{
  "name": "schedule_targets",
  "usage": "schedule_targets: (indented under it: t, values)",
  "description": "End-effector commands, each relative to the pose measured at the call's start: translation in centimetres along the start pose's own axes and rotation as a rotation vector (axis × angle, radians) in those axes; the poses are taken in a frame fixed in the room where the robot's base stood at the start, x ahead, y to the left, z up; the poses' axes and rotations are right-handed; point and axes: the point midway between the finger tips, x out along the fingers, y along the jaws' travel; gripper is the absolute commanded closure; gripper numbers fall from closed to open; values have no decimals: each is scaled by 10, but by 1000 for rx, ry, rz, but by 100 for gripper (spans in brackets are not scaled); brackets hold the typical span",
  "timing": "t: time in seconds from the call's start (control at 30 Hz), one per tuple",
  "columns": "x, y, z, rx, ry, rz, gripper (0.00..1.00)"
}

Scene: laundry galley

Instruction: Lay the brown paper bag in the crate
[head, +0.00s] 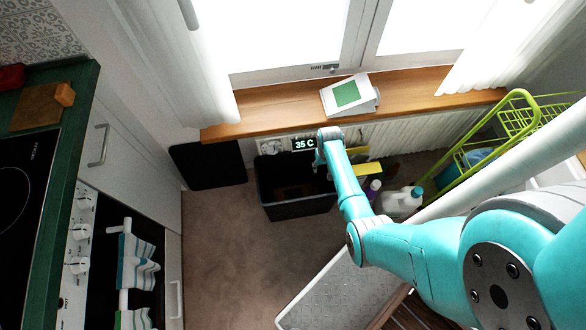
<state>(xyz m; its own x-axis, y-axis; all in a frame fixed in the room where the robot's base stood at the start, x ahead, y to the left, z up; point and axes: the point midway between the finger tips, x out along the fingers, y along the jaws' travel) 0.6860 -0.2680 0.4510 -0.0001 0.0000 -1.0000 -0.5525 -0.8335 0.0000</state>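A black open-topped box, which looks like the crate (298,210), stands on the floor below the window sill. A dim brown shape (293,191) shows inside it; I cannot tell whether this is the brown paper bag. No other clear brown paper bag is in view. My arm reaches out from the lower right, and its wrist is over the back right of the crate. My gripper (320,165) is mostly hidden by the wrist and the dark box behind it. Its fingers, and anything between them, cannot be made out.
A white jug (398,201) and a purple-capped bottle (373,187) stand right of the crate. A green wire trolley (470,160) is further right. A black panel (208,166) leans at left. The wooden sill (270,109) overhangs behind. Brown floor (230,250) in front is clear.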

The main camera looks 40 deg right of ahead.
Motion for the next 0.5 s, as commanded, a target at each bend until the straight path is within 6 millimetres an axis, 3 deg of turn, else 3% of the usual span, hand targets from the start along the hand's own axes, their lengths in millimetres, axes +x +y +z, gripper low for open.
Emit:
schedule_targets:
  t: [0.27, 0.5]
  values:
    - [-9, 0, -1, 0, 1, 0, 47]
    - [-47, 0, -1, 0, 4, 0, 47]
